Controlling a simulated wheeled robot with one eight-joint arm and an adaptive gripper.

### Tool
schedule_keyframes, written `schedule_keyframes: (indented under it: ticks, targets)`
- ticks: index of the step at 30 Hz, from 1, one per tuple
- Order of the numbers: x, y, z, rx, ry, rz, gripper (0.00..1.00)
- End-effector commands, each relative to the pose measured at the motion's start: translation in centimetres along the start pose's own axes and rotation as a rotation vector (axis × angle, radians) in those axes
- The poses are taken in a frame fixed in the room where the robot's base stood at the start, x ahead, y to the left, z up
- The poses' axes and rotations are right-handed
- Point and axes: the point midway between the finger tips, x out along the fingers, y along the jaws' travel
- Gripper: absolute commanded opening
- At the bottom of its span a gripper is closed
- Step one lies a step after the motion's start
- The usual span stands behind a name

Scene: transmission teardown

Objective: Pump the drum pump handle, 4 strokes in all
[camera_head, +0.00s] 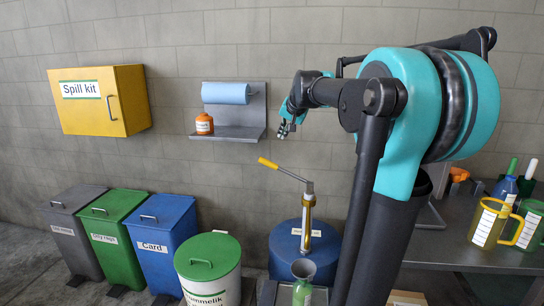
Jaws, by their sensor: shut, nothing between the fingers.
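The drum pump (307,222) stands upright on a blue drum (285,250) in the middle of the view. Its handle is a thin grey lever that slants up to the left and ends in a yellow grip (268,163). My gripper (284,132) is shut and empty, above and slightly right of the yellow grip. A gap shows between the gripper and the handle. A green container (302,292) with a wide grey mouth stands in front of the drum, partly cut off by the lower edge. My arm comes in from the right.
A wall shelf (235,133) with a blue paper roll (226,93) and an orange can (204,124) is left of my gripper. Bins and a round green-lidded container (208,256) stand lower left. A workbench (450,250) with jugs (488,222) is at right.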

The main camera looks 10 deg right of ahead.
Motion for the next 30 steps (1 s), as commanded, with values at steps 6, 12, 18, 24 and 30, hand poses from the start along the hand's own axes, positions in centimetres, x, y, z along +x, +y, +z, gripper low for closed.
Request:
schedule_keyframes:
  ticks: [6,12,18,24,30]
  targets:
    - [1.1,0.0,0.0,-0.001,-0.001,0.000,0.00]
    - [4.5,-0.1,0.0,-0.002,-0.001,0.000,0.00]
    - [8.5,0.0,0.0,-0.002,-0.001,0.001,0.00]
    - [11.3,-0.1,1.3,-0.002,-0.002,0.000,0.00]
    - [12.6,0.0,2.6,-0.002,-0.001,0.001,0.00]
